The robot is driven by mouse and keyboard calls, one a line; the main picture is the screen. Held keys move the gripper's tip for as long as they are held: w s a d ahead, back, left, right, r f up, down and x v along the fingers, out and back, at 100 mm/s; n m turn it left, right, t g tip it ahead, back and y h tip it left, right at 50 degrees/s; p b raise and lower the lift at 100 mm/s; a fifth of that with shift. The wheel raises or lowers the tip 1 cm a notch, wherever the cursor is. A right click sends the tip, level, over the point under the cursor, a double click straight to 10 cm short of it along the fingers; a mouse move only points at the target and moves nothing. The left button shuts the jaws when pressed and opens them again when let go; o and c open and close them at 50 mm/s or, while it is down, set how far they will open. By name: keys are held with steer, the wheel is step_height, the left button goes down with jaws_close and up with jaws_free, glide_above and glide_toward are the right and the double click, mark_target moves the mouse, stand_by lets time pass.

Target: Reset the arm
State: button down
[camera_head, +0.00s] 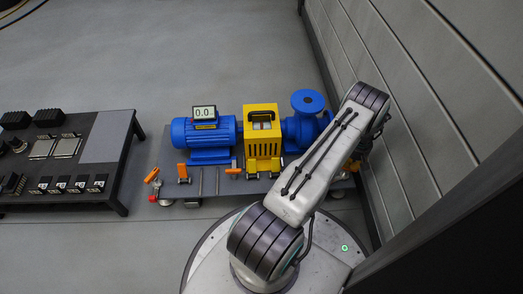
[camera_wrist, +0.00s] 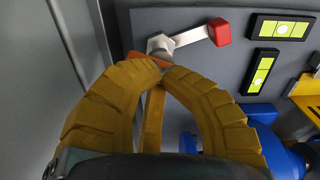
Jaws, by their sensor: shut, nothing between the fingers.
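My gripper (camera_wrist: 160,66) fills the lower middle of the wrist view. Its two ribbed ochre fingers curve inward and their tips meet, with nothing held. The tips are just below a silver bolt with a red-ended lever (camera_wrist: 221,32) on a grey plate (camera_wrist: 260,85); I cannot tell if they touch anything there. In the head view my arm reaches from the round base up and to the right, along the right end of the pump skid. The gripper is mostly hidden behind the arm there.
The skid bears a blue motor (camera_head: 205,135) with a 0.0 display (camera_head: 204,113), a yellow guard (camera_head: 263,145) and a blue pump (camera_head: 307,105). A grey panelled wall (camera_head: 420,100) stands close to the arm's right. A dark parts table (camera_head: 100,140) is at left. Floor behind is clear.

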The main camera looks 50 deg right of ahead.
steer(key=shift+a+f, duration=0.25)
steer(key=c, duration=1.1)
jaws_free()
steer(key=shift+o, duration=0.2)
steer(key=shift+r, duration=0.1)
steer(key=shift+d+r+p, duration=0.15)
steer(key=shift+r+p, duration=0.45)
steer(key=shift+r, duration=0.35)
steer(key=shift+r+p, duration=1.45)
steer(key=shift+r, duration=1.2)
steer(key=shift+d, duration=0.1)
